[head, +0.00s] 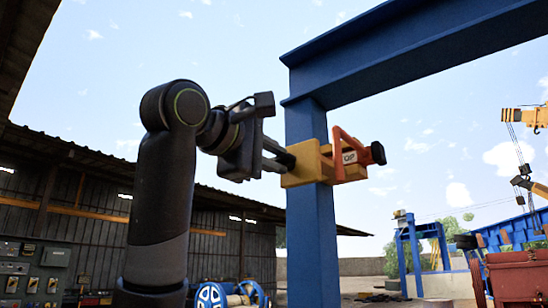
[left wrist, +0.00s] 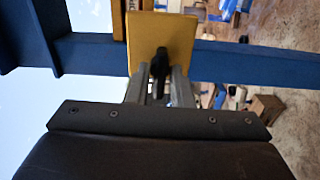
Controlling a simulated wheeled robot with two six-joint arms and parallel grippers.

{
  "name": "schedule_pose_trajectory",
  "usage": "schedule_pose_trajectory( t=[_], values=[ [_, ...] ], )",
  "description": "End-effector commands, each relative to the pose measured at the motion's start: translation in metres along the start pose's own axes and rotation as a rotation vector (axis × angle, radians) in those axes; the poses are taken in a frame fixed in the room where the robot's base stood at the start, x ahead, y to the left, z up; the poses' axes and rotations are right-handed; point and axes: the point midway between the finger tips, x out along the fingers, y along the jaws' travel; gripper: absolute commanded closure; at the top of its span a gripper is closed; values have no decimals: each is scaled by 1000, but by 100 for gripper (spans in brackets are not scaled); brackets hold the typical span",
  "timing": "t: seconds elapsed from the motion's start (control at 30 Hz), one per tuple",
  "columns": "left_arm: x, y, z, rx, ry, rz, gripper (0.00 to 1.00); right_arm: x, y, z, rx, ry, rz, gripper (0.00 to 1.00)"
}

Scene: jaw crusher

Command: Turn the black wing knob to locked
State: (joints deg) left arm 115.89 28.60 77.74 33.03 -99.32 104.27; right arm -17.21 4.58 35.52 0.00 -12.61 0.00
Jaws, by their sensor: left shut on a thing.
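The black wing knob (left wrist: 158,66) stands on the face of a yellow block (left wrist: 172,28) in the left wrist view. My left gripper (left wrist: 159,88) has its two grey fingers on either side of the knob and is shut on it. In the head view my left gripper (head: 280,156) reaches from the left to the yellow block (head: 305,166) on the blue post. The knob is mostly hidden by the fingers there, and I cannot read its locked or unlocked mark. My right gripper is in neither view.
A red lever (head: 347,142) and a black round end piece (head: 378,152) sit on the block's right side. The blue post (head: 312,240) and beam (head: 420,45) stand close to my gripper. A control panel (head: 32,270) is at lower left.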

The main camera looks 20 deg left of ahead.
Motion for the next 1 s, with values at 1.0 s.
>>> schedule_pose_trajectory(
  t=[1.0],
  values=[
    [1,-2,0,812,-2,-4,100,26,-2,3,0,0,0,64]
  ],
)
